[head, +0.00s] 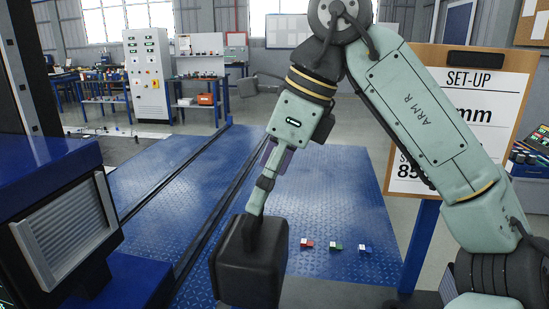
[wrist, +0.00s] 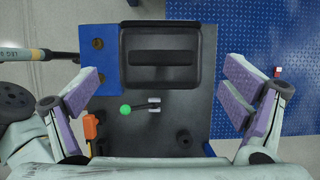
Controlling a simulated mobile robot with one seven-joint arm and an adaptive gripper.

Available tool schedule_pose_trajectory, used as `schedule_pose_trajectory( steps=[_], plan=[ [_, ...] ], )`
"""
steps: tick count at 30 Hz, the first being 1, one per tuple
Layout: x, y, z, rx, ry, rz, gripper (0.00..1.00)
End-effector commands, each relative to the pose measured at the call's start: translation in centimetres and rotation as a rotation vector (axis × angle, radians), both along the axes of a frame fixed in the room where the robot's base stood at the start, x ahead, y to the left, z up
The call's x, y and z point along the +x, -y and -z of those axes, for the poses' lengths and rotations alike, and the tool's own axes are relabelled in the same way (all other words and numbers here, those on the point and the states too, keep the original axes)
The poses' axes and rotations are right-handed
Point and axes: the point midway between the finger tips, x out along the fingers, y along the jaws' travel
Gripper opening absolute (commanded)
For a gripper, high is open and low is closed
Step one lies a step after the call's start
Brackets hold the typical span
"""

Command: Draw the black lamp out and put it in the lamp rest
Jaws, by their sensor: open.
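My gripper (wrist: 163,95) is open, with its purple-padded fingers wide apart above a dark panel (wrist: 142,118). In the head view my gripper (head: 252,232) points down at a black box (head: 250,272). A small round black piece (wrist: 184,138) stands on the panel between the fingers, nearer the right one. It may be the black lamp's end, but I cannot tell. Nothing is held between the fingers. I cannot make out the lamp rest.
A set-up board (head: 488,120) stands right.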

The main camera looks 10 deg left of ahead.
Motion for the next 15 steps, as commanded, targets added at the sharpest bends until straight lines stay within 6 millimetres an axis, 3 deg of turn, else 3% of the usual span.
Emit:
schedule_pose_trajectory(
  steps=[9,15],
  plan=[
    [0.0,-2.1,4.8,0.001,-0.002,-0.001,0.93],
    [0.0,-2.7,6.2,0.001,0.0,0.0,0.93]
  ],
)
